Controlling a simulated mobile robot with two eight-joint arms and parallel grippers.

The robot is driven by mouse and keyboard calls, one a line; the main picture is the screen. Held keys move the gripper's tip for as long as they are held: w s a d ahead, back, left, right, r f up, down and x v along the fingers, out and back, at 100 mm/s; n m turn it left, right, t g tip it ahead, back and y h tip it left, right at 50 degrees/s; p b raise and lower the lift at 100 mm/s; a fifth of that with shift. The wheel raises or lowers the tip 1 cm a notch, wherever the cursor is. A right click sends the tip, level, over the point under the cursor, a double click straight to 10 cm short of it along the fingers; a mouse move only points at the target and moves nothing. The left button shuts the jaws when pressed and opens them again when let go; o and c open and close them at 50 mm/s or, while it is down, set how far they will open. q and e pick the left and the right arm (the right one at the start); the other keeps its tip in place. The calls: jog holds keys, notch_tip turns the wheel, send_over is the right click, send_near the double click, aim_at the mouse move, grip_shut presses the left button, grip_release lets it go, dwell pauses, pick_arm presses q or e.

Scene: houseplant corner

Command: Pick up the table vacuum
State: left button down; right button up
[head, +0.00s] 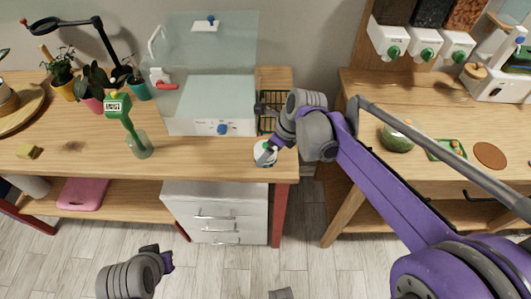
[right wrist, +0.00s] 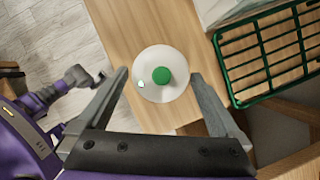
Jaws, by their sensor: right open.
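The table vacuum, a round white disc with a green knob on top (right wrist: 160,76), sits near the right end of the wooden table. In the head view the table vacuum (head: 259,147) is partly hidden by my right gripper (head: 268,154). In the right wrist view my right gripper (right wrist: 160,90) is open, with one finger on each side of the vacuum. Whether the fingers touch it I cannot tell. My left gripper (head: 160,256) is low at the bottom of the head view, in front of the table and away from the vacuum; its jaws are unclear.
A green wire basket (right wrist: 268,55) stands close to the vacuum's right. A clear-lidded box (head: 212,105) is behind it. Drawers (head: 215,212) are below the table. The table's front edge is near the vacuum.

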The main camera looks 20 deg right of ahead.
jog(key=shift+x, duration=1.15)
jog(key=c, duration=1.4)
jog(key=shift+o, duration=0.2)
notch_tip(320, 180, up, 10)
jog(key=shift+r+p, duration=0.1)
jog(key=shift+p, duration=0.3)
